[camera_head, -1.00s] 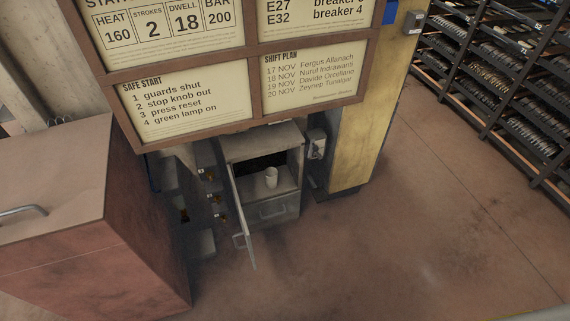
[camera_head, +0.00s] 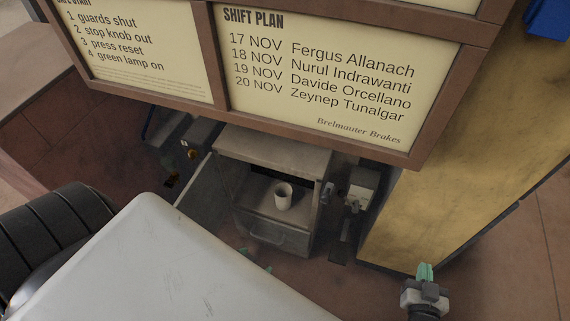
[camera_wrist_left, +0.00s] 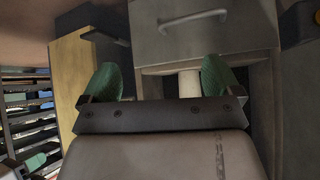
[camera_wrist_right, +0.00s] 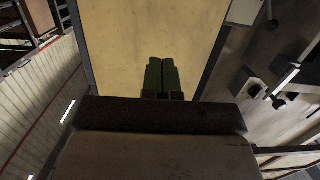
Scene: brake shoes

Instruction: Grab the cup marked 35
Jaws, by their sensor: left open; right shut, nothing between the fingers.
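A white cup (camera_head: 283,197) stands upright in the open grey cabinet (camera_head: 272,149). No number on it is legible. My left gripper (camera_head: 256,260) is low in front of the cabinet, mostly hidden behind my white arm. In the left wrist view the green fingers of my left gripper (camera_wrist_left: 160,80) are wide apart and empty. A pale upright shape, likely the cup (camera_wrist_left: 189,83), shows beyond them, nearer the right-hand finger and partly hidden. My right gripper (camera_head: 425,272) is shut and empty at the lower right; its fingers also meet in the right wrist view (camera_wrist_right: 161,76).
The cabinet door (camera_head: 205,195) stands open on the left. A drawer (camera_head: 272,236) is below the cup's opening. A large sign board (camera_head: 320,120) hangs above and in front. A yellow panel (camera_head: 465,130) stands to the right. Bare floor shows at the lower right.

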